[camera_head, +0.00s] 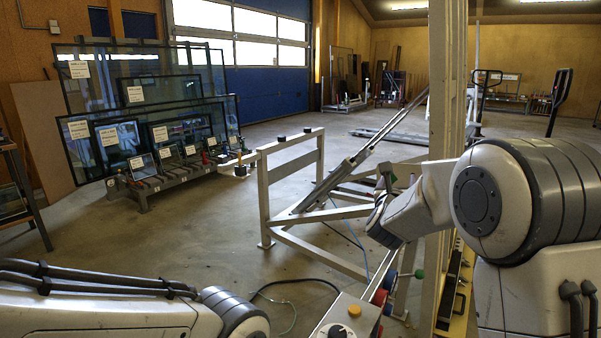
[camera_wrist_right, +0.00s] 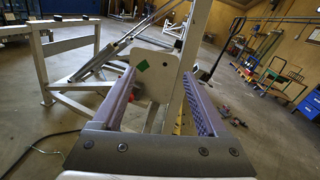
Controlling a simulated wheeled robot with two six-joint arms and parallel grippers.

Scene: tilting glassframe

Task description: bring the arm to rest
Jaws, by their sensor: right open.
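My right arm comes in from the right in the head view, and its gripper (camera_head: 384,208) points left and down beside the tilting frame. In the right wrist view the two fingers (camera_wrist_right: 160,85) stand wide apart with nothing held between them. A pale plate with a green diamond mark (camera_wrist_right: 141,66) shows beyond the fingers; I cannot tell its exact distance. The grey tilting glassframe (camera_head: 264,197) stands in the middle of the head view, with a sloping rail. My left arm lies across the lower left; its gripper is out of view.
A tall cream post (camera_head: 438,90) rises close to my right arm. A control box with an orange knob (camera_head: 354,311) is at the bottom centre. A rack with labelled glass panes (camera_head: 85,85) stands at the left. Cables lie on the floor; open floor lies behind.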

